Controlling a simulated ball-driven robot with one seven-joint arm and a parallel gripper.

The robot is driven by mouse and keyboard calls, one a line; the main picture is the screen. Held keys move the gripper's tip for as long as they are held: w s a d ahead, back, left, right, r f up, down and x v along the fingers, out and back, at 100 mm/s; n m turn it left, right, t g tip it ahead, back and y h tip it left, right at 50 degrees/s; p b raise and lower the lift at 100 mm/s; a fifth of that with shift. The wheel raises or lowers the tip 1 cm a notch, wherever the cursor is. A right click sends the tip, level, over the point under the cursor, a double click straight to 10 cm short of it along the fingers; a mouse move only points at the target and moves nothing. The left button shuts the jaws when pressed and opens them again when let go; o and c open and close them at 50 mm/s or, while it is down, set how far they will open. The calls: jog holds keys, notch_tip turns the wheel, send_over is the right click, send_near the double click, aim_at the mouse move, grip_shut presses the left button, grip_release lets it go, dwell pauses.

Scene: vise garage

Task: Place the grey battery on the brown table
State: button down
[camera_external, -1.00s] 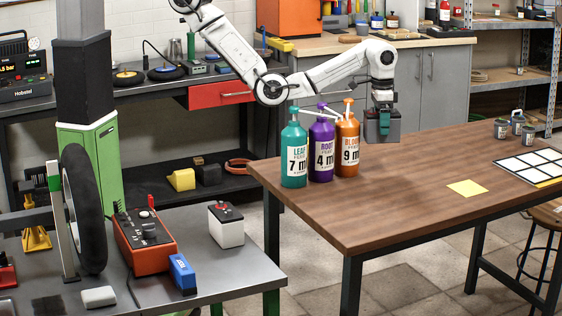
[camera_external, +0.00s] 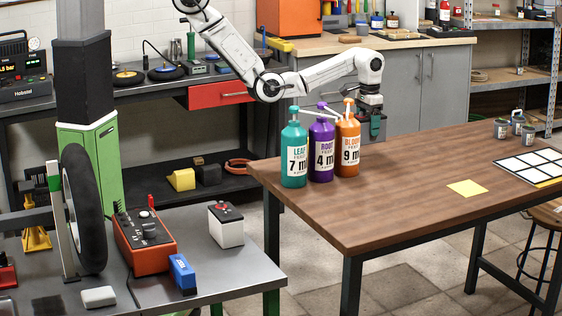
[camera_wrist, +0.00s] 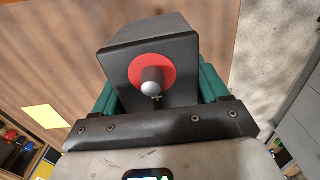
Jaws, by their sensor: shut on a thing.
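The dark grey battery (camera_wrist: 130,45) fills the middle of the wrist view, with a terminal in a red ring on its near face. My gripper (camera_wrist: 158,95) is shut on it, green fingers on both sides. In the external view my gripper (camera_external: 374,128) is at the back edge of the brown table (camera_external: 400,190), just behind and right of the orange bottle. The battery is mostly hidden there by the bottle and fingers. I cannot tell whether it touches the tabletop. The brown table also shows beyond the battery in the wrist view (camera_wrist: 55,55).
Teal (camera_external: 294,155), purple (camera_external: 321,148) and orange (camera_external: 347,150) bottles stand close by on the brown table. A yellow note (camera_external: 467,188), a white grid board (camera_external: 530,164) and small jars (camera_external: 518,128) are farther right. The table's middle is clear. A white-and-black battery (camera_external: 226,224) stands on the grey bench.

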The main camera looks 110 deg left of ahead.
aim_at(369, 115)
jog(key=shift+w+f, duration=0.1)
jog(key=shift+f, duration=2.45)
jog(key=shift+f, duration=0.1)
grip_release()
jog(key=shift+f, duration=0.1)
notch_tip(369, 115, up, 11)
jog(key=shift+r+p, duration=0.2)
jog(key=shift+p, duration=0.1)
jog(key=shift+r+p, duration=0.45)
